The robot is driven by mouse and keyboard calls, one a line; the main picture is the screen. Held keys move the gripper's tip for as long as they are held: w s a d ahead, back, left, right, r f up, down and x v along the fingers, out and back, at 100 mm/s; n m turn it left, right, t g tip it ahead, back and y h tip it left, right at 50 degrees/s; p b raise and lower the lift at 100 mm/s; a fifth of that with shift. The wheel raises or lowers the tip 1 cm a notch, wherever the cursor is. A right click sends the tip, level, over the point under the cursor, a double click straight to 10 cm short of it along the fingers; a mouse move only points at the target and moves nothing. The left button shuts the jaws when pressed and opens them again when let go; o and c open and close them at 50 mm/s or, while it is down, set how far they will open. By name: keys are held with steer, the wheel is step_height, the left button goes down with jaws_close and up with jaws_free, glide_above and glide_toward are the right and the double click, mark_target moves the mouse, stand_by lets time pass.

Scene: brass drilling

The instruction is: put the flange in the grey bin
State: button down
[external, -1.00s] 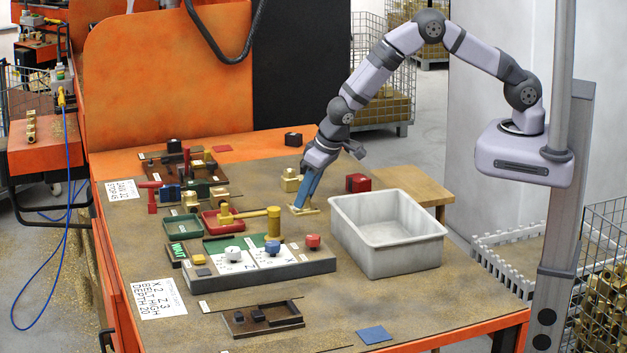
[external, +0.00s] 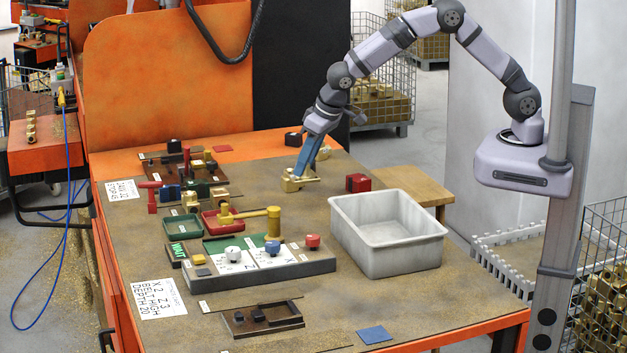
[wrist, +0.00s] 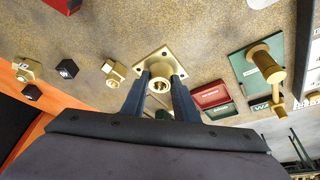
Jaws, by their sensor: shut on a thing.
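The flange (wrist: 152,64) is a brass square plate with a round hollow boss. My gripper (wrist: 160,88) is shut on its boss, with one dark finger on each side in the wrist view. In the external view my blue-fingered gripper (external: 304,174) holds the flange (external: 306,180) above the table, left of the grey bin and beyond it. The grey bin (external: 403,259) is an open, light grey box at the table's right side, and it looks empty. A pale corner of it (wrist: 262,3) shows at the wrist view's top edge.
A red block (external: 358,183) stands between my gripper and the bin's far side. A brass fitting (external: 325,152) and a black block (external: 293,139) lie behind. A brass mallet (external: 273,222), small trays and a panel with knobs (external: 262,270) fill the left and front.

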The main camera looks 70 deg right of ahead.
steer(key=shift+r, duration=0.8)
steer(key=s+a+r+n+y+b, duration=0.1)
steer(key=s+a+r+n, duration=0.1)
steer(key=s+a, duration=0.55)
steer(key=s+a+r+n+y, duration=0.15)
steer(key=s+a, duration=0.25)
steer(key=a, duration=0.7)
steer(key=s+a+r+n, duration=0.2)
steer(key=s+a+n, duration=0.2)
steer(key=s, duration=0.7)
steer(key=s+d+f+m+h, duration=0.2)
steer(key=s+d+f+m, duration=0.2)
steer(key=d+m, duration=0.3)
steer(key=shift+s+d+f+b, duration=0.2)
steer(key=shift+d+f+b, duration=0.2)
steer(key=shift+d, duration=0.95)
steer(key=shift+f+m+h, duration=0.15)
steer(key=shift+m+h, duration=0.1)
